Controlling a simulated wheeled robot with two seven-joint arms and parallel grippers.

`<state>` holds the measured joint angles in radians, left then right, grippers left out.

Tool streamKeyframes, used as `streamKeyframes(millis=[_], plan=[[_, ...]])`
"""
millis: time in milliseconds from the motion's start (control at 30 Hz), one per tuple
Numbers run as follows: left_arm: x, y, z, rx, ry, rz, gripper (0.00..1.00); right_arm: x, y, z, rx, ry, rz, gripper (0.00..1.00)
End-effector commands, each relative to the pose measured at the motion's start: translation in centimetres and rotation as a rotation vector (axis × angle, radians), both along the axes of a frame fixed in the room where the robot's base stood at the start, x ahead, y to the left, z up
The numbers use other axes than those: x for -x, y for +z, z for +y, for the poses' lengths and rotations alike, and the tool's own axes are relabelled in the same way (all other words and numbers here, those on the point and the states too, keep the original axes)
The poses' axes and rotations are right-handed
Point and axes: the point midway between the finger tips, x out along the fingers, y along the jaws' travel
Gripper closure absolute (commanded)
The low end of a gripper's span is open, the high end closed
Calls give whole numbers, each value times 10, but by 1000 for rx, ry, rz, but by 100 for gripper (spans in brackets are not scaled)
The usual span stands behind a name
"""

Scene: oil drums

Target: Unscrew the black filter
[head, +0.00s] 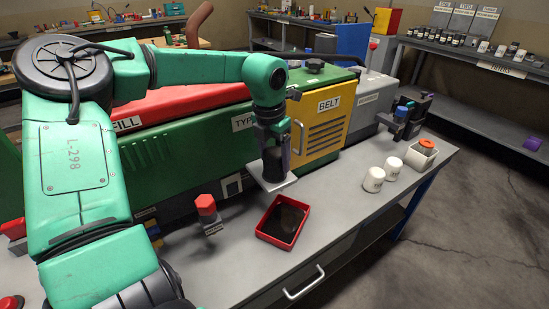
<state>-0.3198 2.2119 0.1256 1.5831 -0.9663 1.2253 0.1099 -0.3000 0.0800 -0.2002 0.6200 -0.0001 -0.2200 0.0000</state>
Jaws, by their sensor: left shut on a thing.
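My left arm comes in from the left and reaches down at the machine's front, beside the "TYPE" label. Its gripper (272,145) points down and is shut on the black filter (271,167), a dark upright cylinder partly hidden by the fingers. The filter is above a small pale ledge (272,184) at the machine's front; I cannot tell whether it touches the ledge or is still attached. A red tray (263,237) with a dark bottom sits on the bench below. My right gripper is not in view.
Two white canisters (373,180) stand on the grey bench (335,205) at right, near a white box with an orange top (424,150). A red-capped part (206,206) stands left of the tray. The yellow "BELT" panel (325,130) is close right of the gripper.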

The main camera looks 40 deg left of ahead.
Motion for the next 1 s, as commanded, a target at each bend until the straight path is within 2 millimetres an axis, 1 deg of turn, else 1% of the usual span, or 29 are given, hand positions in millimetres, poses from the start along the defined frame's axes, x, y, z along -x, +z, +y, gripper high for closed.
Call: streamKeyframes(millis=[33,100,200,267,400,500,567,633,700,767,833,1000], plan=[[-1,-6,0,-5,99,-4,93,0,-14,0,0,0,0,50],[-1,-6,1,-6,261,-3,93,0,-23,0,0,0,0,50],[0,-3,1,-4,412,-1,93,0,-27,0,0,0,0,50],[0,-1,0,-1,439,-1,93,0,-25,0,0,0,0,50],[0,0,0,0,439,1,93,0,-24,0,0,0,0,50],[0,-2,0,-1,465,1,93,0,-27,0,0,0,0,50],[0,-4,0,-4,553,-1,93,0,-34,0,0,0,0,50],[0,-5,1,-6,718,-2,93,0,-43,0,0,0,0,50],[0,-4,1,-6,871,-1,93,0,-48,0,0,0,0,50],[0,-2,1,-4,956,0,93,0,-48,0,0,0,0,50],[0,0,1,-2,992,1,93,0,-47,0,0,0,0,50],[0,0,1,0,990,2,93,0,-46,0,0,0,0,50]])
